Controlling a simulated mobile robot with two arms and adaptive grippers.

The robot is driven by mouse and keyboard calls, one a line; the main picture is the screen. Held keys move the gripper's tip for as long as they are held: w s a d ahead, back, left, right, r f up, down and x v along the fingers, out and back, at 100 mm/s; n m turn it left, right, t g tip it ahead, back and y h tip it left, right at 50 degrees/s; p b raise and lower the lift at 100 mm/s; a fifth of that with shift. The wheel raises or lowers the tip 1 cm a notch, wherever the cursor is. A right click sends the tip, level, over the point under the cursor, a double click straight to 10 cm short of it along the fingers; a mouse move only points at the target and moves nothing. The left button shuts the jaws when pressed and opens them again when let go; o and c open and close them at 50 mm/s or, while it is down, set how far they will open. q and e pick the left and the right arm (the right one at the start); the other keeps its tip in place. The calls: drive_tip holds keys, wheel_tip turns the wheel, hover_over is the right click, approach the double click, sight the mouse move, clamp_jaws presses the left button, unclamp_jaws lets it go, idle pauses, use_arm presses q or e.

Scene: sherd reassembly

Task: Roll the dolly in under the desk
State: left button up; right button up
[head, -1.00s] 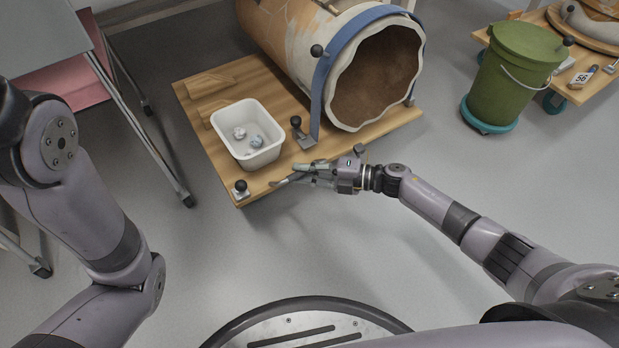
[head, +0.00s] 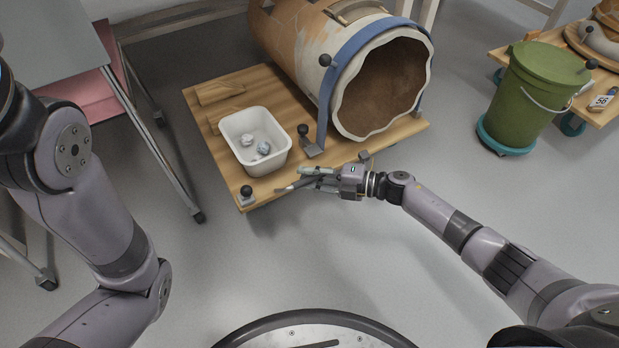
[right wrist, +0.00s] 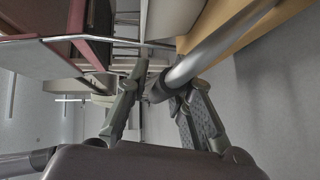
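The dolly (head: 272,87) is a low wooden board. It carries a large pale and tan jar (head: 347,122) lying on its side under a blue strap, and a white tub (head: 278,172) holding small crumpled lumps. My right gripper (head: 305,178) is at the board's near edge. The grey-topped desk (head: 52,48) stands to the left of the dolly on metal legs. My left gripper is out of the picture; only that arm shows.
A desk leg's foot (head: 199,216) stands on the floor left of the dolly's near corner. A pink object (head: 85,92) is beneath the desk. A green bucket (head: 525,95) on a teal base and another wooden board (head: 578,108) stand at right. Floor between dolly and bucket is clear.

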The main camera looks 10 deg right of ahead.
drive_tip(key=shift+o, duration=1.2)
drive_tip(key=shift+a, duration=0.1)
drive_tip(key=shift+s+f, duration=0.1)
drive_tip(key=shift+s+d, duration=0.1)
drive_tip(key=shift+d, duration=0.1)
drive_tip(key=v, duration=1.1)
drive_tip(key=shift+d, duration=0.35)
